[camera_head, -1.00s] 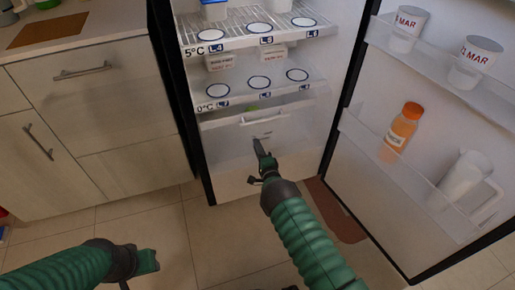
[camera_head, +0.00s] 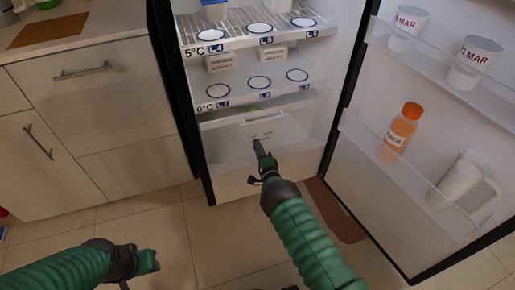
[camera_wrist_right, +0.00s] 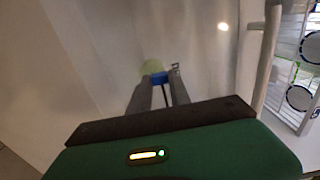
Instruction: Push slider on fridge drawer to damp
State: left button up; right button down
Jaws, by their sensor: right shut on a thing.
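The fridge drawer (camera_head: 225,142) is the pale, translucent bin at the bottom of the open fridge. A slider with small markings (camera_head: 262,135) is on its front. My right gripper (camera_head: 258,145) is at the drawer front, just below the markings. In the right wrist view, the right gripper's fingers (camera_wrist_right: 158,83) close around a small blue piece, the slider (camera_wrist_right: 158,77), with a pale green patch behind it. The fingers partly hide the slider. My left gripper (camera_head: 148,261) is low at the left, away from the fridge; its finger gap is not clear.
The fridge door (camera_head: 345,185) stands open at the right, with cups, an orange bottle (camera_head: 403,130) and a white jug (camera_head: 460,185) on its shelves. Cabinets (camera_head: 95,110) stand at the left. Marked shelves (camera_head: 255,85) are above the drawer.

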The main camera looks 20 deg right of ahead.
jog(key=shift+s+f, duration=0.1)
jog(key=shift+f, duration=0.1)
jog(key=d, duration=0.6)
jog(key=shift+d, duration=0.2)
jog(key=c, duration=1.2)
grip_release()
jog(key=shift+d, duration=0.15)
jog(key=shift+r, duration=0.1)
